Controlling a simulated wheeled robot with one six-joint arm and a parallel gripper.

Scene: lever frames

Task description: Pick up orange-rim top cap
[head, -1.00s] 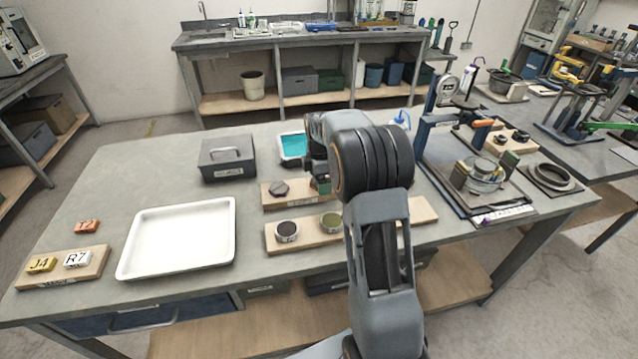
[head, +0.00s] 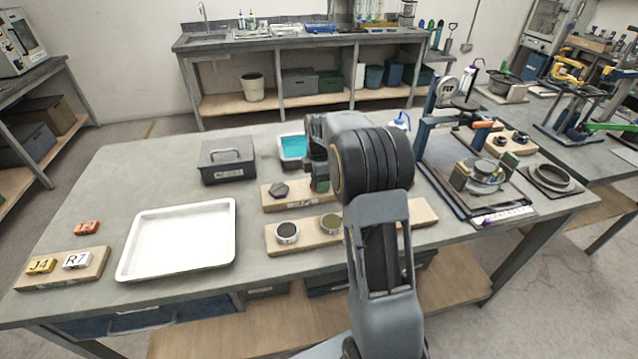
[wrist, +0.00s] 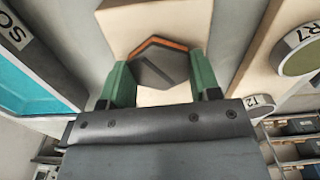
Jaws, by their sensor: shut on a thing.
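The orange-rim top cap (wrist: 158,66) is a dark hexagonal piece with an orange edge, seen in the wrist view. My gripper (wrist: 158,75) has its two green fingers against either side of the cap and is shut on it. The cap is over or on a light wooden board (wrist: 182,18); I cannot tell whether it touches the board. In the head view my arm hides the cap, and only a bit of green finger (head: 320,185) shows beside the wrist.
Round discs (head: 287,231) sit on the front board. A white tray (head: 180,240), grey box (head: 227,160) and teal-filled tray (head: 293,148) stand nearby. Bare table lies behind the white tray.

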